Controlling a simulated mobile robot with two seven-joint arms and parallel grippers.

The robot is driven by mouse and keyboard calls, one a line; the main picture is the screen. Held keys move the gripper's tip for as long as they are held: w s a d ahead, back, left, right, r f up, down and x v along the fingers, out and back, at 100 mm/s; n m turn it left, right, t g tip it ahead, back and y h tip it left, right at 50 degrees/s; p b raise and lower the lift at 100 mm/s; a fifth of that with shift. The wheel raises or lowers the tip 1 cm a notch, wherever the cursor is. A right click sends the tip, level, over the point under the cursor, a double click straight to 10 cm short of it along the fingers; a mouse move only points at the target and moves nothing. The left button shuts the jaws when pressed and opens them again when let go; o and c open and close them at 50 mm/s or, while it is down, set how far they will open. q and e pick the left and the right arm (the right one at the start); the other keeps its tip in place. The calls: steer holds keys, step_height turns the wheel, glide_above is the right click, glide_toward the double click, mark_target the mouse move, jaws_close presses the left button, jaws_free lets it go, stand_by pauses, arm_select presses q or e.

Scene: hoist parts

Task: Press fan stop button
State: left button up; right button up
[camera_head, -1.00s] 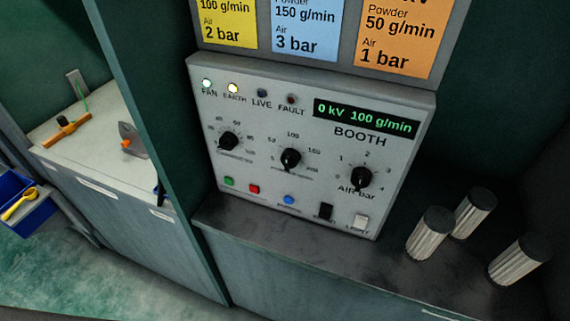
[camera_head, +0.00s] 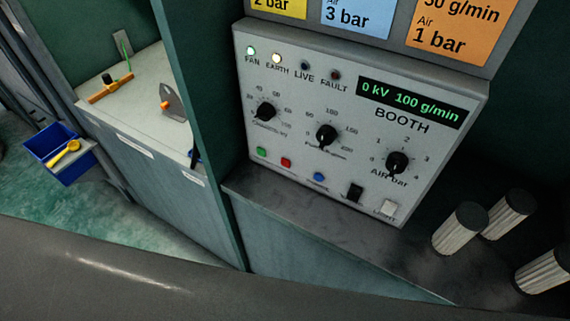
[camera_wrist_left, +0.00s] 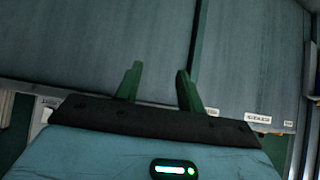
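The white booth control panel (camera_head: 340,125) stands upright at centre right in the head view. Its red button (camera_head: 286,162) is in the bottom row, just right of a green button (camera_head: 261,151); small labels under them are not legible. The FAN lamp (camera_head: 252,51) and EARTH lamp (camera_head: 277,58) are lit; LIVE and FAULT look dark. Neither gripper shows in the head view.
The panel also carries three black knobs, a blue button (camera_head: 319,177) and two switches. Ribbed cylinders (camera_head: 461,229) stand on the dark ledge right of it. A green partition (camera_head: 205,110) stands left of the panel. A large dark curved shape crosses the bottom.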

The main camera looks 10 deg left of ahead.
arm_select(q)
jaws_close()
stand_by(1.4)
